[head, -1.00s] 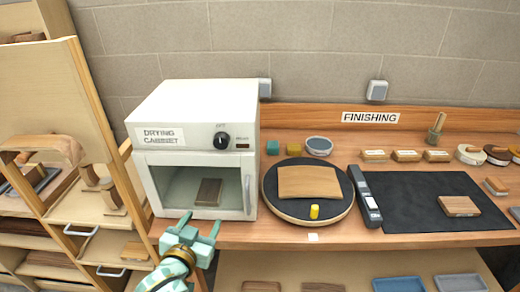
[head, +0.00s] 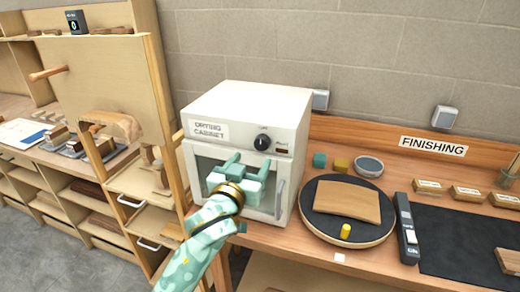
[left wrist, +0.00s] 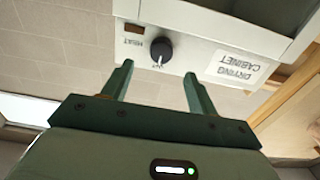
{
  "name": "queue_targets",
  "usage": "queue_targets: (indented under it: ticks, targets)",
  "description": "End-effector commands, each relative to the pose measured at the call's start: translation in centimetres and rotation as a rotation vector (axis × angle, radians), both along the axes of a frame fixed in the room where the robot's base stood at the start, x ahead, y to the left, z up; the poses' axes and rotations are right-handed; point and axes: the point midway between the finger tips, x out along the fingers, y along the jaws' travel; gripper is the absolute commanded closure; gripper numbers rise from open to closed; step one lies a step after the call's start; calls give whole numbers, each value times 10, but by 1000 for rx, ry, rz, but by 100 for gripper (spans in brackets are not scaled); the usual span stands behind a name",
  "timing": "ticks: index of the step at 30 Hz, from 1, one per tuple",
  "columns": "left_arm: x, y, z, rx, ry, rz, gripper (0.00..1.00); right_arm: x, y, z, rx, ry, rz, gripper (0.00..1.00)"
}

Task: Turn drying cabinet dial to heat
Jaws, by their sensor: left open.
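The white drying cabinet (head: 246,115) stands on the wooden bench, with its label at upper left of the front. Its black dial (head: 262,143) sits on the upper front panel, right of the label. In the left wrist view the dial (left wrist: 161,49) appears upside down, its pale mark by the small OFF lettering, with HEAT lettering beside it. My left gripper (head: 240,163) is open and empty in front of the cabinet door, below the dial. In the left wrist view its fingers (left wrist: 156,80) point toward the panel, with the dial beyond the gap between them. My right gripper is not in view.
A black turntable (head: 313,214) with a curved wooden piece and a yellow block stands right of the cabinet. Teal and yellow cubes and a round grey-topped container (head: 369,166) sit behind it.

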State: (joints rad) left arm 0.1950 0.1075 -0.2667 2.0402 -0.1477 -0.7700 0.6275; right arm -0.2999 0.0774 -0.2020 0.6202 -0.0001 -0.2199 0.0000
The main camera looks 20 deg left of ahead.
Motion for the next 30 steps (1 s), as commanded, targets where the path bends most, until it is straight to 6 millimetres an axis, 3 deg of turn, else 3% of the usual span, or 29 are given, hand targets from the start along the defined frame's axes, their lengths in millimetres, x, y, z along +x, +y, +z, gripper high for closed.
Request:
queue_targets:
  ticks: [3,9,15,22,27,30]
  targets:
    - [29,-1,-1,3,0,1,41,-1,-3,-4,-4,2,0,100]
    - [61,-2,-1,2,1,0,41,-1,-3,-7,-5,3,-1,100]
    - [73,-2,-1,0,1,0,41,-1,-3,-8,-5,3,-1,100]
    - [73,-2,-1,0,1,0,41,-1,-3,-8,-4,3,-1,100]
    - [73,-2,-1,0,1,0,86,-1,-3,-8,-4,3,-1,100]
    - [73,-2,-1,1,1,0,86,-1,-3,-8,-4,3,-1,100]
